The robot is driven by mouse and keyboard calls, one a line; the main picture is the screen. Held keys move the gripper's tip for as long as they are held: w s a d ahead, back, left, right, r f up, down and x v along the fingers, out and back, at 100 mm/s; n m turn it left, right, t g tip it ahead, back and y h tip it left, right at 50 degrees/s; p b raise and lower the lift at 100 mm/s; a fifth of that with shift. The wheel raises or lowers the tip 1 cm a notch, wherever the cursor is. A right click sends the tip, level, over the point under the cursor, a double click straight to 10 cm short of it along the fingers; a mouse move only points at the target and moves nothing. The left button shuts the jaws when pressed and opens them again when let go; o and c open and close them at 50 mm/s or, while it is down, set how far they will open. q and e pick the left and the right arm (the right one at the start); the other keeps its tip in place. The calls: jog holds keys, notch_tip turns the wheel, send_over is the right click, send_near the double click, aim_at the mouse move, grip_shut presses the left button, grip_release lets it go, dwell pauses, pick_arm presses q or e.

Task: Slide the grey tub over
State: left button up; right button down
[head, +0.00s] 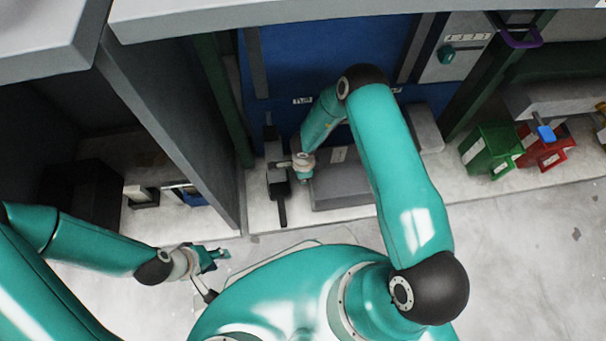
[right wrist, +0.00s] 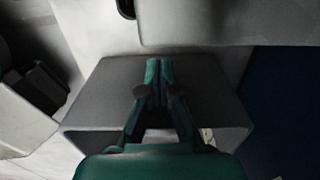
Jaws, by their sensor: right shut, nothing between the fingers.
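The grey tub (head: 345,187) stands on the pale ledge in front of the blue panel in the head view, partly hidden behind my right arm. In the right wrist view a grey box-like body, apparently the tub (right wrist: 95,110), fills the middle, below and around the fingers. My right gripper (right wrist: 158,68) is shut and empty, its fingertips together in front of the tub; I cannot tell whether they touch it. In the head view the right gripper (head: 304,174) is at the tub's left end. My left gripper (head: 217,256) is low at the left, away from the tub; its fingers are too small to judge.
A dark upright device (head: 277,182) stands just left of the tub. A green bin (head: 490,150) and a red bin (head: 553,158) with a blue item (head: 546,133) are at the right. A grey partition (head: 170,110) rises at the left.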

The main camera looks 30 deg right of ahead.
jog(key=shift+f+b, duration=0.4)
jog(key=shift+f, duration=0.9)
pick_arm(q)
jog(key=shift+f, duration=0.65)
